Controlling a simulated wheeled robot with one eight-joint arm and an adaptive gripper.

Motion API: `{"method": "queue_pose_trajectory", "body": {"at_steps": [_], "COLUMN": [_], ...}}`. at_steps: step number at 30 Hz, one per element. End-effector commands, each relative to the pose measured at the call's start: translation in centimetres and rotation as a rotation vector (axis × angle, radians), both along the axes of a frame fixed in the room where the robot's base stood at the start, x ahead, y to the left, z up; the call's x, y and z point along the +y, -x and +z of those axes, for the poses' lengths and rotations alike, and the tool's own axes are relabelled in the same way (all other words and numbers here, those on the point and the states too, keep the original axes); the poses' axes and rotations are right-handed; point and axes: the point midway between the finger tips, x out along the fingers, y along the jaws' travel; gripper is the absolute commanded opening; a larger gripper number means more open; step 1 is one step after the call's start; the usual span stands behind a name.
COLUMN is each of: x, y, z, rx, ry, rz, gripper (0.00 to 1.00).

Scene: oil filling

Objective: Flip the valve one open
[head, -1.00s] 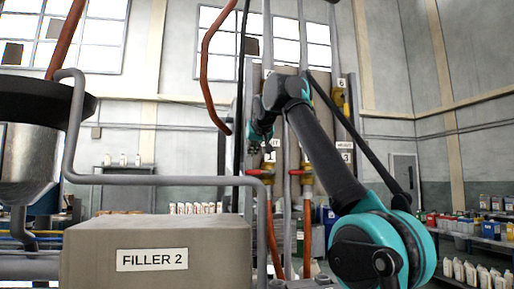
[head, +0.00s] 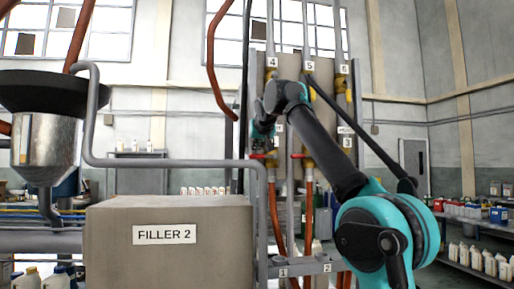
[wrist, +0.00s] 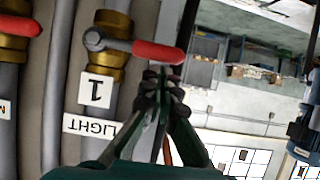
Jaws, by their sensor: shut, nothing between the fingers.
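Valve one shows in the wrist view as a brass body (wrist: 110,25) on a grey pipe, with a red lever handle (wrist: 158,53) lying across the pipe. A white label "1" (wrist: 97,90) and a "LIGHT" label sit beside it. My gripper (wrist: 163,76) is shut and empty, with its fingertips right beside the red handle near its free end. I cannot tell whether they touch it. In the head view a red handle (head: 257,156) shows at the left pipe of the panel, just below my gripper, which is partly hidden by my arm.
Another brass valve with a red handle (wrist: 18,26) is at the wrist view's left edge. In the head view the FILLER 2 box (head: 165,235), a bent grey pipe (head: 180,163) and a metal hopper (head: 45,145) stand to the left. Shelves with bottles are at the right.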

Motion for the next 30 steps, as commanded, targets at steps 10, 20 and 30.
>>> {"method": "queue_pose_trajectory", "body": {"at_steps": [10, 20, 30], "x": [0.2, 0.3, 0.8], "y": [0.1, 0.2, 0.3], "z": [-0.4, -0.8, -2.6], "rx": [-0.013, -0.028, -0.083], "ry": [0.045, 0.097, 0.290], "rz": [0.001, 0.001, 0.002], "gripper": [0.00, 0.00, 0.00]}}
